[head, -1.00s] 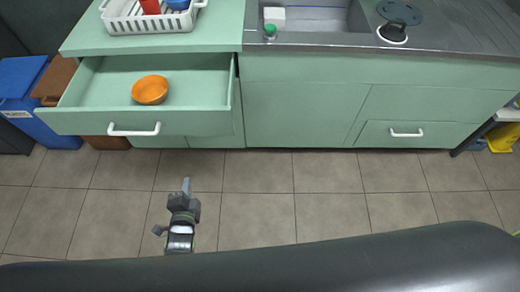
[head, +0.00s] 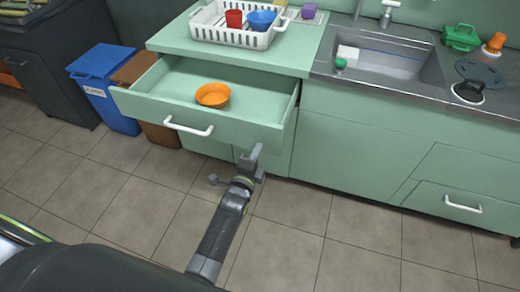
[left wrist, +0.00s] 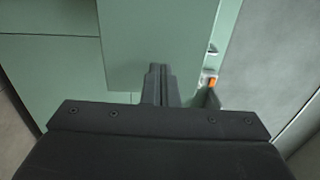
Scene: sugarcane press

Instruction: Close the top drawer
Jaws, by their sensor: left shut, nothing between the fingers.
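The top drawer (head: 215,122) is pulled open from the green counter, with a white bar handle (head: 188,127) on its front and an orange bowl (head: 212,95) inside. My left gripper (head: 253,155) is shut and empty. It appears just in front of the drawer front's right end, right of the handle. In the left wrist view the shut fingers (left wrist: 158,72) overlap the edge of a green panel (left wrist: 150,35); I cannot tell whether they touch it. My right gripper is not in view.
A white dish rack (head: 236,36) stands on the counter above the drawer. A blue bin (head: 105,85) and a brown bin (head: 140,68) stand at the cabinet's left. A sink (head: 385,60) is to the right. The tiled floor in front is clear.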

